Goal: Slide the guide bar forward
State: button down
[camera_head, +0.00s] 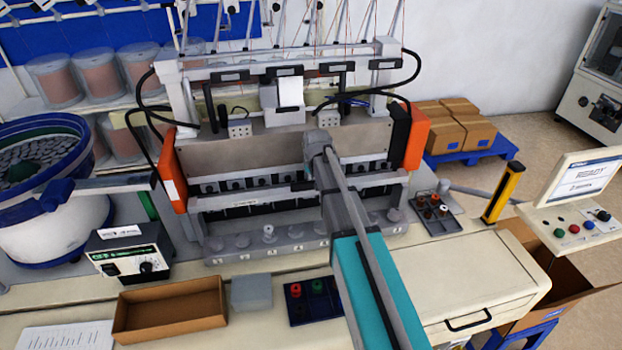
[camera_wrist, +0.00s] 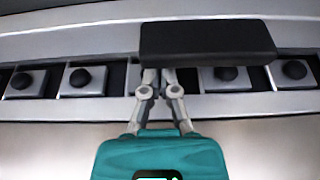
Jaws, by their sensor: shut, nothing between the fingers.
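The guide bar (camera_wrist: 60,40) looks to be the long grey bar across the top of the wrist view. A black block-shaped handle (camera_wrist: 208,43) sits at the bar, over a row of square cells with black round knobs. My gripper (camera_wrist: 160,76) is shut and empty, with its fingertips at the near edge of the handle, left of its middle. The handle hides the very tips, so I cannot tell whether they touch it. In the head view my arm reaches over the machine (camera_head: 250,146) and hides part of the row and the gripper's fingers.
Orange and black end housings (camera_head: 415,136) flank the machine, with black cables above. In front stand a row of grey pegs, a cardboard tray (camera_head: 170,308) and a dark tray (camera_head: 312,300) with red and green parts. A blue bowl feeder (camera_head: 45,165) is at left.

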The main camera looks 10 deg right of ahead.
jog(key=shift+b+x, duration=1.35)
jog(key=shift+x, duration=0.4)
jog(key=s, duration=0.9)
jog(key=shift+s, duration=0.4)
jog(key=shift+s+f, duration=0.1)
jog(key=shift+r+p, duration=0.25)
jog(key=shift+p, duration=0.05)
jog(key=p+v, duration=0.8)
jog(key=v, duration=0.1)
jog(key=shift+r+p, duration=0.35)
jog(key=shift+p, duration=0.05)
